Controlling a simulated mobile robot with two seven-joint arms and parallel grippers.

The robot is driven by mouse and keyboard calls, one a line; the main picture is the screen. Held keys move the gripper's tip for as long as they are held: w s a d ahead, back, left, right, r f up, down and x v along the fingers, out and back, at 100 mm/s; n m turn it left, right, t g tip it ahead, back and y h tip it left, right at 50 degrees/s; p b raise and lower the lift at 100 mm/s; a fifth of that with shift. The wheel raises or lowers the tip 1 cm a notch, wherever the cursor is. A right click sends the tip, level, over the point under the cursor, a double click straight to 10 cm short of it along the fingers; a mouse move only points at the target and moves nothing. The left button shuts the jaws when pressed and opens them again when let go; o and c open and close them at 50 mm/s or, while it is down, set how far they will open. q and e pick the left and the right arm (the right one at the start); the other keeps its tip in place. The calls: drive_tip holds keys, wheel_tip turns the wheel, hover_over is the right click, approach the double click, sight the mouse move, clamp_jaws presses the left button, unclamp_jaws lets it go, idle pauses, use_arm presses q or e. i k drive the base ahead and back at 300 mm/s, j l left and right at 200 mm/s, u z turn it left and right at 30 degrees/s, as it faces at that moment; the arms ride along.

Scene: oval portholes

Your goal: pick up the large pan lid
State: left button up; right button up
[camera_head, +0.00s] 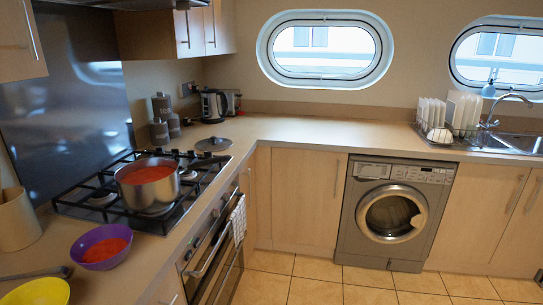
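A round pan lid (213,145) with a grey top and a dark knob lies flat on the counter, just beyond the far right corner of the gas hob (150,190). Nothing covers it. A steel pot (148,195) with red sauce in it stands uncovered on the hob, nearer than the lid. I see neither of my grippers for certain. A small pale and dark piece shows at the right edge, too cut off to identify.
A purple bowl (101,247) of red sauce and a yellow bowl (36,292) stand at the near left. A kettle (213,106) and dark canisters (163,119) stand behind the lid. The counter (310,133) right of it is clear. The tiled floor (320,280) is open.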

sight(213, 144)
drive_tip(key=i+z, duration=0.25)
drive_tip(key=i, duration=1.2)
